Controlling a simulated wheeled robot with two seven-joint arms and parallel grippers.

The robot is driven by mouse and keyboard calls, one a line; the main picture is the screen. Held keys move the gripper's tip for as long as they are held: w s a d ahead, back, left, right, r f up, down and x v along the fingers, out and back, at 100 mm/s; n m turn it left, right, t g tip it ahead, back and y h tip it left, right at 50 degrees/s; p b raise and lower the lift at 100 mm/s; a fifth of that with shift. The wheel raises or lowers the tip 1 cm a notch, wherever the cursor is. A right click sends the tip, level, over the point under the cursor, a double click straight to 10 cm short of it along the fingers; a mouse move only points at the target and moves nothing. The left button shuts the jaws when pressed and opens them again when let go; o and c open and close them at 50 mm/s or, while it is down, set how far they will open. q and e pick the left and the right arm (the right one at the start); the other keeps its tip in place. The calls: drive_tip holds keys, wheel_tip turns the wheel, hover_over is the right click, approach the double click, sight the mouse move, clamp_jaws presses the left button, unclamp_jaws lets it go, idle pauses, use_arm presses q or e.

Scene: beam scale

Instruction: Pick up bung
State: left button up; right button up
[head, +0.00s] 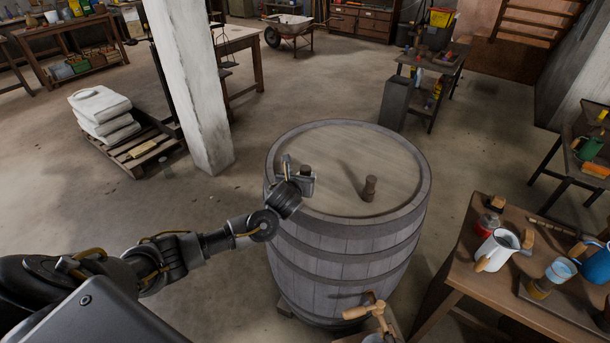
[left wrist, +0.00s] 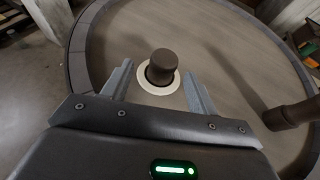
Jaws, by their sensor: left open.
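A dark brown bung (left wrist: 162,65) sits in a pale ringed hole in the barrel's top, near the rim; it also shows in the head view (head: 306,171). My left gripper (left wrist: 160,85) is open, with one finger on each side of this bung and visible gaps between. It holds nothing. A second brown, peg-like piece (head: 370,187) stands on the barrel top nearer the middle; it also shows at the right of the left wrist view (left wrist: 290,115). The wooden barrel (head: 340,245) stands upright. My right gripper is not in view.
A wooden tap (head: 362,312) shows low at the barrel's front. A table (head: 470,255) with a white jug (head: 497,249) stands to the right. A white pillar (head: 190,85) rises behind left, beside a pallet (head: 145,140) with sacks. Most of the barrel top is clear.

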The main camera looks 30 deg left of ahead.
sight(304, 173)
use_arm(q)
drive_tip(key=shift+w, duration=0.4)
drive_tip(key=p+x, duration=0.1)
drive_tip(key=x, duration=0.2)
drive_tip(key=shift+w+d+f+p, duration=0.1)
drive_tip(key=shift+w+f+p, duration=0.05)
drive_tip(key=shift+f+p, duration=0.15)
drive_tip(key=shift+w+f, duration=0.3)
drive_tip(key=shift+w, duration=0.1)
drive_tip(key=shift+c, duration=0.3)
drive_tip(key=c, duration=1)
drive_tip(key=shift+r, duration=0.15)
